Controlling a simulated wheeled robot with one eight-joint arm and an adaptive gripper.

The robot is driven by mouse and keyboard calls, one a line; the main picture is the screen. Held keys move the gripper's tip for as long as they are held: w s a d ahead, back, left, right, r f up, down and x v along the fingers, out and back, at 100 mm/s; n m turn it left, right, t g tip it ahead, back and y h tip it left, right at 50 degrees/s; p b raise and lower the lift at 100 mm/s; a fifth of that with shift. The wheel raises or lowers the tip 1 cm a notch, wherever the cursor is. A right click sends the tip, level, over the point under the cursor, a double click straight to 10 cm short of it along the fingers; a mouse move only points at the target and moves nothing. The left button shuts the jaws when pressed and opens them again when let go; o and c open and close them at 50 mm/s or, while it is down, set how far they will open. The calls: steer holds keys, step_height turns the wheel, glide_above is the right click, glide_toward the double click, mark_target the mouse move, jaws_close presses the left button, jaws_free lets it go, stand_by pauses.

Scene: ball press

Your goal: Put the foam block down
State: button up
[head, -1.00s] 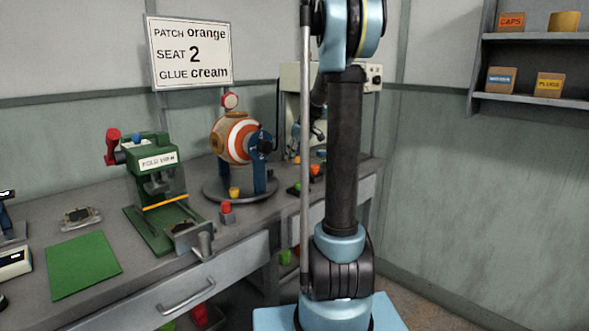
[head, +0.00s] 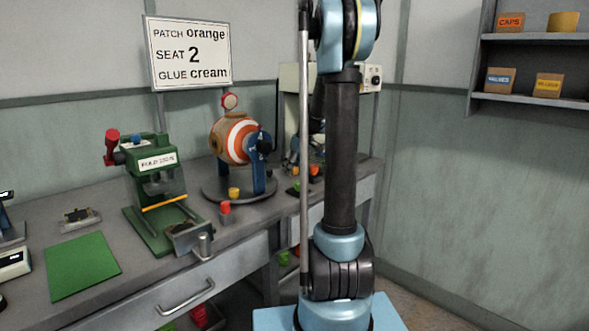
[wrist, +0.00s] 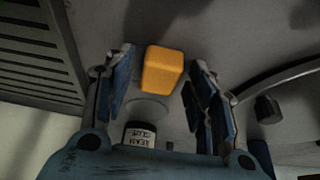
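A yellow-orange foam block (wrist: 163,72) shows in the wrist view over a grey surface, between and just past the tips of my gripper (wrist: 158,82). My gripper is open, with a visible gap between the block and each finger. The block seems to rest on the grey surface, and its underside is hidden. In the head view the gripper is hidden behind my arm, and I cannot pick out this block for certain among the small orange pieces there.
A labelled jar (wrist: 139,135) stands close below the block in the wrist view. A slatted grey panel (wrist: 35,55) is at left and a dark knob (wrist: 267,109) at right. In the head view, a green fold press (head: 155,185) and a striped ball (head: 236,140) stand on the bench.

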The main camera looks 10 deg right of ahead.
steer(key=v, duration=1.2)
steer(key=s+a+f+m, duration=0.1)
steer(key=s+a+m, duration=0.1)
steer(key=s, duration=0.9)
steer(key=s+f+m+h, duration=0.1)
steer(key=s+f, duration=0.5)
steer(key=s, duration=0.3)
steer(key=s+f+m+g, duration=0.1)
steer(key=s+f, duration=0.4)
steer(key=s, duration=0.5)
steer(key=s+f+m+h, duration=0.1)
steer(key=s+f+m, duration=0.2)
steer(key=s+f, duration=0.3)
steer(key=s+a, duration=0.1)
steer(key=s, duration=0.3)
steer(key=shift+f+h, duration=0.3)
steer(key=shift+f, duration=0.05)
steer(key=shift+w+f, duration=0.2)
steer(key=shift+w, duration=0.1)
